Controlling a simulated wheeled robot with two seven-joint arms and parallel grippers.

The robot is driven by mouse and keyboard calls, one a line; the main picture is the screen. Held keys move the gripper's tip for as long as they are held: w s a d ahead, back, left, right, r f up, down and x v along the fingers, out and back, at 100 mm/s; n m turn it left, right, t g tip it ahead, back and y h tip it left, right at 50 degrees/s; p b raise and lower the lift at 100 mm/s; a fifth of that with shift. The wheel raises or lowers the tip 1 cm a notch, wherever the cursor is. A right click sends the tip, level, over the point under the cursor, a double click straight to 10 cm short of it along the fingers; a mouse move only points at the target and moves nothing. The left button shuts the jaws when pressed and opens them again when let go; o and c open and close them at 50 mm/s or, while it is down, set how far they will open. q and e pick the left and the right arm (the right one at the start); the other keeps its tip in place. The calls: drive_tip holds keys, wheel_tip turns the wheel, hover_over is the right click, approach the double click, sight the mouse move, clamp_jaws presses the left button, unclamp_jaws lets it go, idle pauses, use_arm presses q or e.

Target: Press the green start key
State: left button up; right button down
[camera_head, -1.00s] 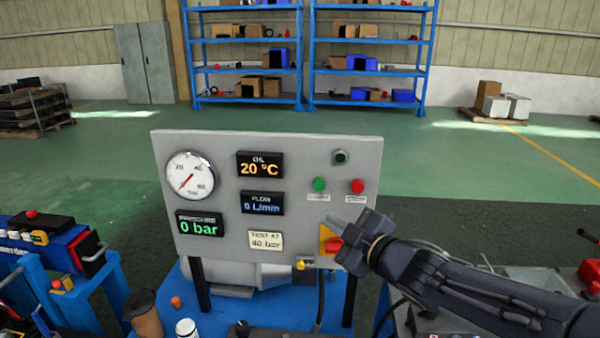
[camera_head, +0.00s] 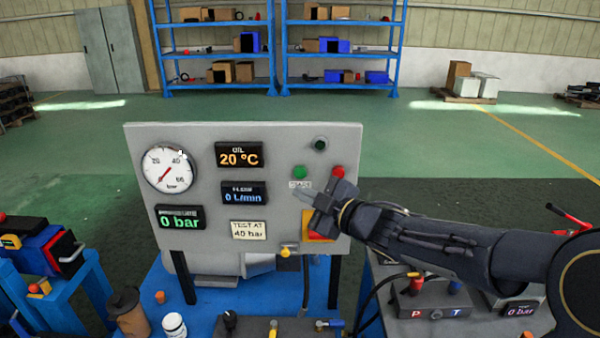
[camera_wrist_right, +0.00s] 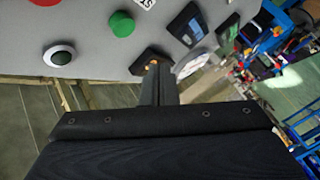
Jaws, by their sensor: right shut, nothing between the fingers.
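The green start key (camera_head: 300,172) is a round button on the upper right of the grey panel (camera_head: 270,145), with a small white label below it. It also shows near the top of the right wrist view (camera_wrist_right: 122,23). My right gripper (camera_head: 299,192) is shut and empty. In the head view its tips sit just below the green key, over the label area. In the right wrist view the fingers (camera_wrist_right: 158,75) point toward the panel, apart from the key in the picture. I cannot tell the depth gap to the panel. My left gripper is not in view.
A red button (camera_head: 338,172) is right of the green key, and a dark round lamp (camera_head: 320,145) is above. My gripper partly covers a yellow plate (camera_head: 309,230) below. A gauge (camera_head: 169,167) and displays fill the panel's left. A blue bench (camera_head: 205,295) stands underneath.

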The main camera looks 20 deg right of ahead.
sight(295, 174)
drive_tip(key=shift+w+d+p, duration=0.15)
drive_tip(key=shift+w+d, duration=0.2)
drive_tip(key=shift+w, duration=0.35)
drive_tip(key=shift+w+d+p, duration=0.15)
drive_tip(key=shift+w+d, duration=0.15)
drive_tip(key=shift+w, duration=0.35)
drive_tip(key=shift+w+d+p, duration=0.15)
drive_tip(key=shift+w+d, duration=0.2)
drive_tip(key=shift+w, duration=0.35)
drive_tip(key=shift+w, duration=0.1)
idle(0.4)
drive_tip(key=shift+w+d, duration=0.2)
drive_tip(key=shift+w, duration=0.1)
drive_tip(key=shift+w+d+p, duration=0.25)
drive_tip(key=shift+w+p, duration=0.1)
drive_tip(key=shift+w, duration=0.1)
idle(0.7)
drive_tip(key=shift+s, duration=0.15)
drive_tip(key=shift+s+a+b, duration=0.35)
drive_tip(key=shift+s+a, duration=0.05)
drive_tip(key=shift+s, duration=0.3)
drive_tip(key=shift+s, duration=0.1)
